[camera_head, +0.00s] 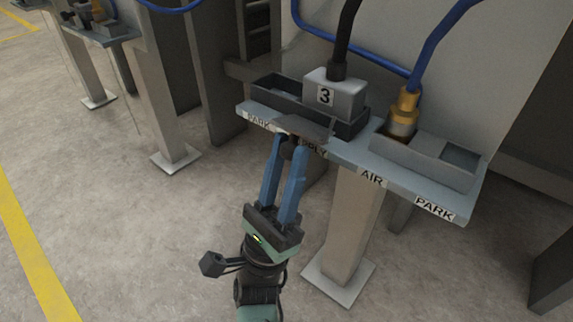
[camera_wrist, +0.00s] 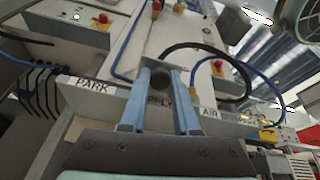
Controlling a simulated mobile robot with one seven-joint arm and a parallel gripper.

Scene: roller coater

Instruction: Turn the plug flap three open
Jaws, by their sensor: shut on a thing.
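A grey plug block marked 3 (camera_head: 324,97) sits in a dark tray on the ledge, with a black cable rising from its top. A flat grey flap (camera_head: 306,127) shows in front of the plug, at the ledge's front edge. It looks tilted; how far it is turned I cannot tell. My gripper (camera_head: 292,146) reaches up to the flap from below and is shut on a small dark knob at its lower side. The knob (camera_wrist: 163,76) shows between the blue fingers in the wrist view. The fingers partly cover the SUPPLY label.
The grey ledge (camera_head: 400,178) carries labels PARK, AIR and PARK. A brass fitting (camera_head: 404,112) with a blue hose stands to the right. An empty dark slot lies left of the plug. A post (camera_head: 347,230) supports the ledge.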

